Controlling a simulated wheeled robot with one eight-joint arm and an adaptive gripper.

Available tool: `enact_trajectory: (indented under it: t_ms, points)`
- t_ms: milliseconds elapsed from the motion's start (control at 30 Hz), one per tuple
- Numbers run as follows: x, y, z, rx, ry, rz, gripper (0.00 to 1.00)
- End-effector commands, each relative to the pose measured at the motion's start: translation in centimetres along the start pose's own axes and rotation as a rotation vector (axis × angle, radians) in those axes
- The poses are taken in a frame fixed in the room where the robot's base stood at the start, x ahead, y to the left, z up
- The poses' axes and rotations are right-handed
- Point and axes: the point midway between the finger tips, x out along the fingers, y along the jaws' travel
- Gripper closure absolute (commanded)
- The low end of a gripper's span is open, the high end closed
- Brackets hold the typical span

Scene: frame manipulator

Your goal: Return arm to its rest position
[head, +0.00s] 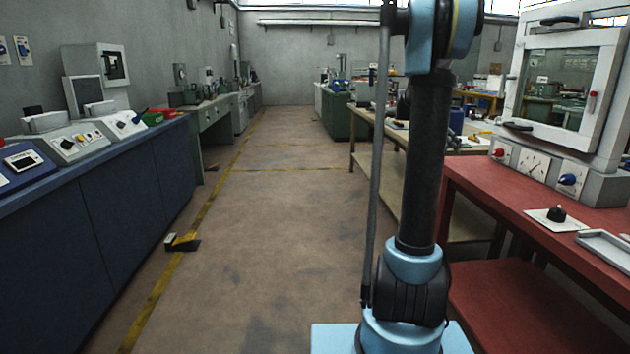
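My arm stands upright at the right of centre in the head view. Its dark tube rises from a light blue base joint to another blue joint at the top edge. The links beyond that joint are cut off by the picture's top. My gripper is not in view, so I cannot see whether it holds anything.
A red bench (500,203) with a white cabinet machine (603,95) stands close on the right. A blue counter (100,205) with control panels runs along the left. A yellow-black object (183,242) lies on the floor. The aisle (270,215) between is clear.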

Motion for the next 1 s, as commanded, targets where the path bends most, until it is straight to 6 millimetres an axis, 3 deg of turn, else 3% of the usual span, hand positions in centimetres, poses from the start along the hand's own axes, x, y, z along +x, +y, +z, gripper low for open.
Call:
enact_trajectory:
  t_ms: [200, 500, 1000]
  points:
    - [-4.3, 2.4, 6.1, -0.11, -0.079, -0.08, 0.6]
    - [-8.9, 5.5, 15.1, -0.268, -0.176, -0.204, 0.6]
    - [-14.1, 10.6, 31.4, -0.541, -0.303, -0.445, 0.6]
